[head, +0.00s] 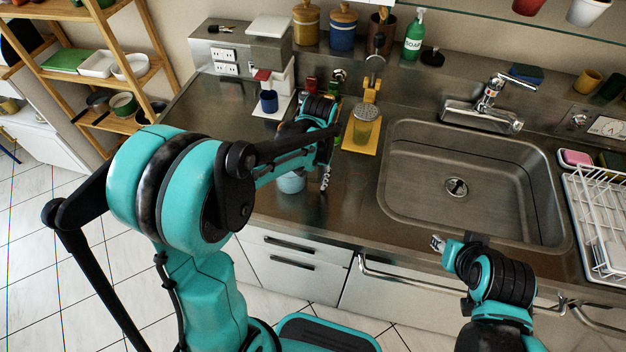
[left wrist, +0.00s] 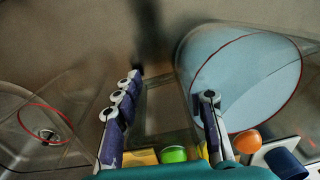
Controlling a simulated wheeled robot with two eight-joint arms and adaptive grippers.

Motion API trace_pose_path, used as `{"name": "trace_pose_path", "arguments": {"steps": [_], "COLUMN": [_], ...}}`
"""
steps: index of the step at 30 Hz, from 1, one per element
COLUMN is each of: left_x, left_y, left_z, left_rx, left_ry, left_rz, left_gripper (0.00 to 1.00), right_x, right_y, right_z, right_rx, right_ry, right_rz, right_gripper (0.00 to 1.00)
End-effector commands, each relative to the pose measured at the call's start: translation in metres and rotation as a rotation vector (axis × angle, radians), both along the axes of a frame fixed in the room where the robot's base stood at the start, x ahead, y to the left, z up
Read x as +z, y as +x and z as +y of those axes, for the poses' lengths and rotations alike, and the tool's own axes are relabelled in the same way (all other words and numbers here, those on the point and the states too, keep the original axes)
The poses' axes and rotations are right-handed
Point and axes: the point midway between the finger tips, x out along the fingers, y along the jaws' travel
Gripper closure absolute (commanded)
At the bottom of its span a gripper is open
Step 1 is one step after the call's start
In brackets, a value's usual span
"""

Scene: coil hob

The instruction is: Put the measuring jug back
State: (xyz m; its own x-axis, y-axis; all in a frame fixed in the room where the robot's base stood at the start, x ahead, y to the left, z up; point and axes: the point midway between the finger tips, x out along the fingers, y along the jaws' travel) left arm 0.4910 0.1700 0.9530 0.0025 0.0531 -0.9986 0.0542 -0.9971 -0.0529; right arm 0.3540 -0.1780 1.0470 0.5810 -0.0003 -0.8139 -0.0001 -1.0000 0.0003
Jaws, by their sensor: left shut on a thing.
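The measuring jug (head: 291,182) shows as a light blue vessel on or just over the counter left of the sink, partly hidden behind my left arm. In the left wrist view it is a large light blue round shape with a red line at its rim (left wrist: 262,75). My left gripper (head: 325,172) is at its right side in the head view. Its fingers (left wrist: 162,118) are shut on the jug, with a grey, see-through-looking part, perhaps the handle, between them. Whether the jug touches the counter is unclear. My right gripper (head: 440,244) is over the counter's front edge, apparently empty.
The sink (head: 425,190) lies right of the jug, with a dish rack (head: 600,215) beyond. A yellow mat (head: 352,148) with a container (head: 364,113) and a dark blue cup (head: 268,101) stand behind. Canisters and a green soap bottle (head: 414,38) line the back.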

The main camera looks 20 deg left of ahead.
Motion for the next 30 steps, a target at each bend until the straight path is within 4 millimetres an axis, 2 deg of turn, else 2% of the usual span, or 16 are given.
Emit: {"name": "trace_pose_path", "arguments": {"steps": [10, 11, 13, 23, 26, 30], "left_x": [-0.003, -0.004, -0.003, -0.001, 0.008, 0.035], "left_y": [0.000, 0.000, 0.000, 0.000, 0.000, 0.000], "left_z": [0.000, 0.000, 0.000, 0.000, 0.000, -0.002], "left_rx": [0.000, 0.000, 0.000, 0.000, 0.000, 0.000], "left_ry": [0.001, 0.000, 0.000, 0.000, 0.000, 0.000], "left_rz": [0.000, 0.000, 0.000, 0.000, 0.000, 0.000], "left_gripper": [1.00, 0.57, 0.38, 0.38, 0.38, 0.38], "right_x": [-0.002, -0.002, -0.002, 0.000, 0.004, 0.014], "right_y": [0.000, 0.000, 0.000, 0.000, 0.000, 0.000], "right_z": [0.000, 0.000, 0.000, 0.000, 0.000, 0.000], "right_rx": [0.000, 0.000, 0.000, 0.000, 0.000, 0.000], "right_ry": [0.000, 0.000, 0.000, 0.000, 0.000, 0.000], "right_rz": [0.000, 0.000, 0.000, 0.000, 0.000, 0.000], "right_gripper": [0.64, 0.64, 0.64, 0.64, 0.64, 0.64]}}
